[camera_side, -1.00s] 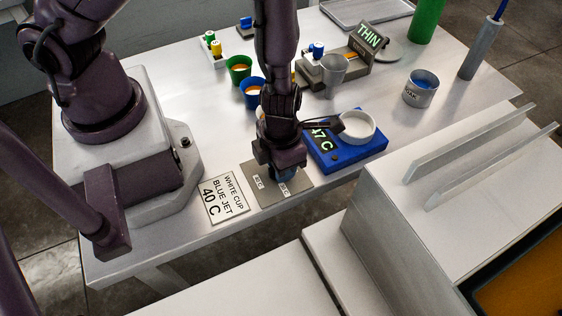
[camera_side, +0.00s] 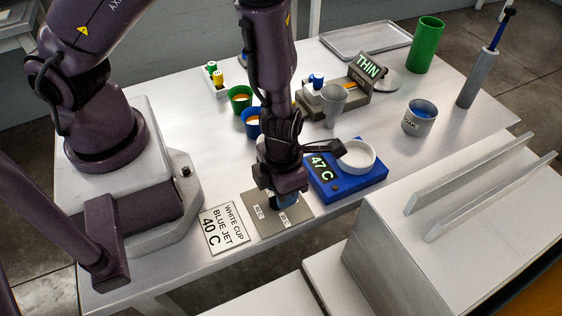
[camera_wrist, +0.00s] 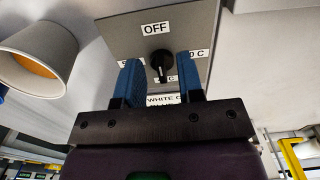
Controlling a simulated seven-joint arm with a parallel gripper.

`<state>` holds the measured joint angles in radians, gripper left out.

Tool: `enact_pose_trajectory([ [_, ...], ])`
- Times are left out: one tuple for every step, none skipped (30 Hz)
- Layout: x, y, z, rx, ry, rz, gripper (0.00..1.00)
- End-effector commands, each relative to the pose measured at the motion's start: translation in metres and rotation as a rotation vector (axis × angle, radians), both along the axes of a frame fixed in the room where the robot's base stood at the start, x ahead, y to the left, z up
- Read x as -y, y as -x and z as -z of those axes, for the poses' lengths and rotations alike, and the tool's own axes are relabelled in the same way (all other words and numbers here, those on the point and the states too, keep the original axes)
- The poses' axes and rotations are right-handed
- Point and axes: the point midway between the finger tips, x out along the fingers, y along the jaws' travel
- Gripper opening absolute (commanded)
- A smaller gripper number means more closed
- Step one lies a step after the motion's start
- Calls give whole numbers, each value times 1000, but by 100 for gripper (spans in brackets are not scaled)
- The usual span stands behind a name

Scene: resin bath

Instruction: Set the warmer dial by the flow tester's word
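The warmer dial (camera_wrist: 158,65) is a black knob on a grey plate (camera_side: 262,228), which carries an OFF label and several temperature labels. Its white mark points away from OFF, toward the lower labels in the wrist view; the exact setting is unclear. My gripper (camera_wrist: 160,80) has its blue fingers apart, one on each side of the knob, with gaps visible. In the side view my gripper (camera_side: 283,200) hides the knob. The blue warmer (camera_side: 355,184) reads 47 C and bears a white round dish (camera_side: 357,156). The flow tester's sign (camera_side: 368,66) reads THIN.
A card (camera_side: 224,228) beside the plate reads WHITE CUP, BLUE JET, 40 C. A green cup (camera_side: 240,97), a blue cup (camera_side: 252,122) and a metal can (camera_side: 419,118) stand apart.

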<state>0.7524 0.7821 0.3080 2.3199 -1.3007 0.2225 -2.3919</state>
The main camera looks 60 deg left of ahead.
Motion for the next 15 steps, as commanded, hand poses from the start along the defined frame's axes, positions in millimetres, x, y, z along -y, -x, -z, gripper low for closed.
enact_pose_trajectory([
  [1, 0, -8, 3, 1, 6, 35],
  [1, 0, -12, 2, 0, 5, 35],
  [1, 0, -19, 2, 0, 4, 35],
  [1, 0, -25, 3, 0, 5, 35],
  [1, 0, -30, 3, 1, 6, 35],
  [1, 0, -37, 2, 1, 5, 35],
  [2, 1, -43, 2, 1, 5, 35],
  [2, 1, -48, 0, 1, 4, 35],
  [2, 0, -56, 2, 2, 5, 35],
  [2, 0, -61, 2, 2, 5, 35],
  [2, 1, -66, 1, 2, 4, 35],
  [1, 1, -73, 0, 1, 2, 35],
  [1, 2, -78, -2, 3, 2, 35],
  [1, 1, -81, -3, 4, 0, 35],
  [1, 1, -85, -3, 5, 0, 35],
])
